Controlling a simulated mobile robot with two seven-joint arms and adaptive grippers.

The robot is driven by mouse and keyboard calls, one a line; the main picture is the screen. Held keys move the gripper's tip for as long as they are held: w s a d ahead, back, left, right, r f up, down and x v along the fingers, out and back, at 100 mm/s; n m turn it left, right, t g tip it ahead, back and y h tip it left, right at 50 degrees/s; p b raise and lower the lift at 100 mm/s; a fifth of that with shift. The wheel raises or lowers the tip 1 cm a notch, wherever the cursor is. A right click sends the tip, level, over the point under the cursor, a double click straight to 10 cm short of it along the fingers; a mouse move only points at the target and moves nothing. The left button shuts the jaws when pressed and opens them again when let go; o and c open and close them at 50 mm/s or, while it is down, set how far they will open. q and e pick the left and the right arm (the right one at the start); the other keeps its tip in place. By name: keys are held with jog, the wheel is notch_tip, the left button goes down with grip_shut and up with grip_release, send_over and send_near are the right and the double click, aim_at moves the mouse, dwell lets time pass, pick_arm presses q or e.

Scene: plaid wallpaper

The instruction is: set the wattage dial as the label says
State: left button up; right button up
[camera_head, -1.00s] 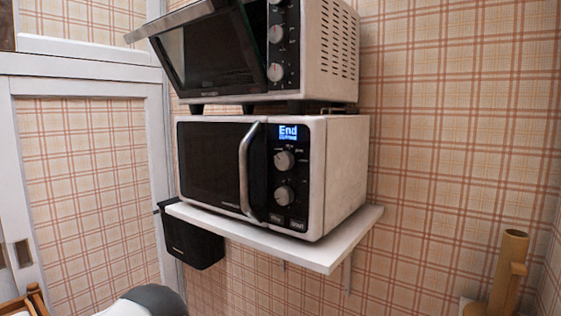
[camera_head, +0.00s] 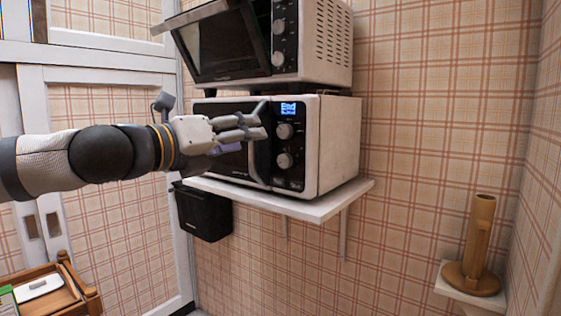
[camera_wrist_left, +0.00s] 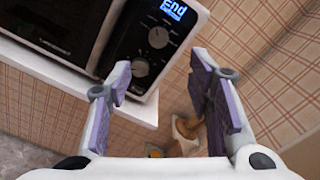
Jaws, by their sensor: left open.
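A white microwave (camera_head: 335,147) with a black front stands on a wall shelf. Its panel has a lit display (camera_head: 288,109), an upper dial (camera_head: 285,131) and a lower dial (camera_head: 284,160). In the left wrist view the display (camera_wrist_left: 174,9) reads "End", above the upper dial (camera_wrist_left: 158,37) and lower dial (camera_wrist_left: 140,67). I cannot tell which dial is for wattage, and no label is legible. My left gripper (camera_head: 259,121) is open and empty, in front of the door handle, left of the upper dial. In the wrist view its fingers (camera_wrist_left: 161,62) are spread, with the panel beyond. My right gripper is not in view.
A toaster oven (camera_head: 325,40) with its door (camera_head: 215,45) tilted open stands on top of the microwave. The white shelf (camera_head: 320,206) juts out below. A black bin (camera_head: 205,215) hangs at left. A wooden holder (camera_head: 478,240) stands at lower right. Space right of the microwave is free.

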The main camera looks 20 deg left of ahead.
aim_at(282, 131)
pick_arm(q)
jog(key=x, duration=1.2)
jog(key=shift+w+a+b, duration=0.1)
jog(key=shift+w+b, duration=0.2)
grip_shut()
